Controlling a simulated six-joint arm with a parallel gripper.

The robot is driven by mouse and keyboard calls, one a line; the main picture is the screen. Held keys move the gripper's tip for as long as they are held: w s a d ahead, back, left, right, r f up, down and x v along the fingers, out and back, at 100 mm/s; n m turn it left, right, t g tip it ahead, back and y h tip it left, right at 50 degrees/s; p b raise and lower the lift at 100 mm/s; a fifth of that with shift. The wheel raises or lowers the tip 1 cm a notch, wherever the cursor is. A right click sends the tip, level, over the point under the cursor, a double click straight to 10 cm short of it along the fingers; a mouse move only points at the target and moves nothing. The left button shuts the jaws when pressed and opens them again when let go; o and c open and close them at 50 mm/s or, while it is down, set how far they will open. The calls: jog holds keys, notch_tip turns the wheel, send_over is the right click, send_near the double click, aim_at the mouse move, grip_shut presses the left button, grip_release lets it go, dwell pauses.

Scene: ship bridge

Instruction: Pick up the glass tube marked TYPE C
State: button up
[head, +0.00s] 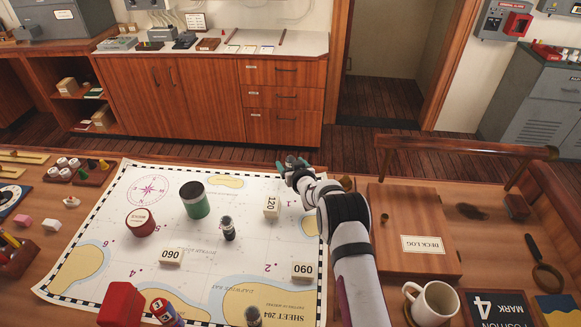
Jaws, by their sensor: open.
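No TYPE C mark is readable from here. A small upright tube-like piece with a dark top and pale band (228,230) stands mid-chart. A similar dark-topped piece (253,316) stands at the bottom edge, partly cut off. I cannot tell whether either is the glass tube. My gripper (291,163) is open near the chart's far right edge, above and right of these pieces. Nothing shows between its fingers; its tips are small.
The chart (110,255) covers the middle of the table. Number blocks 120 (271,206), 090 (171,257) and 060 (302,270) stand on it. A red box (120,303) and a red-and-blue piece (165,312) are in front. A DECK LOG board (405,215) and mug (434,304) lie right.

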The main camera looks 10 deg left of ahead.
jog(key=shift+w+a, duration=0.1)
jog(key=shift+w, duration=0.1)
grip_shut()
dwell(0.4)
